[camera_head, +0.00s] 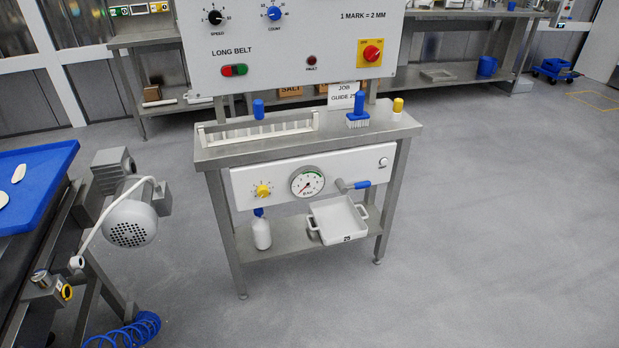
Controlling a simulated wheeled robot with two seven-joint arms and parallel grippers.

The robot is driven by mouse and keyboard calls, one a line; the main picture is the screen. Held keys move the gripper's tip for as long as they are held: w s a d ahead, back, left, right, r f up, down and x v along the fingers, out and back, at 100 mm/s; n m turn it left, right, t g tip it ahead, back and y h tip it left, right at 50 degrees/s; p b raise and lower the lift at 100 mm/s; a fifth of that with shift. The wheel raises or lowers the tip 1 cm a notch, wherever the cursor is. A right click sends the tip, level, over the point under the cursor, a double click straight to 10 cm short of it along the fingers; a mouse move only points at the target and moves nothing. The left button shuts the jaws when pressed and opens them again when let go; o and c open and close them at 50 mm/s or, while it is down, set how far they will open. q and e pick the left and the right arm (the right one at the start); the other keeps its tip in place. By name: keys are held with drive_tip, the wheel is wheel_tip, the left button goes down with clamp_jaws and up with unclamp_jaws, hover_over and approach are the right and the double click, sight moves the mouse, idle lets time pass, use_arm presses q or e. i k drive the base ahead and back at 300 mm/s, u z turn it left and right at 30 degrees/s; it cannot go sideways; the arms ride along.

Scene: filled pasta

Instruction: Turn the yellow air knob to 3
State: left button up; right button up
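The yellow air knob (263,190) sits at the left of the white lower panel (240,203), under the bench top. Small marks surround it; its setting is too small to read. A round pressure gauge (307,182) with a red needle and a green arc is just right of it. Neither of my grippers shows in the head view.
A white bottle (261,232) stands on the lower shelf below the knob. A lever with a blue grip (361,185) sticks out above a white tray marked 25 (347,238). A motor (130,222) stands at left. The floor (480,240) at right is clear.

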sight(262, 191)
drive_tip(key=u, duration=0.55)
drive_tip(key=k, duration=0.6)
drive_tip(key=u, duration=0.75)
drive_tip(key=i, duration=1.1)
drive_tip(key=z, duration=0.3)
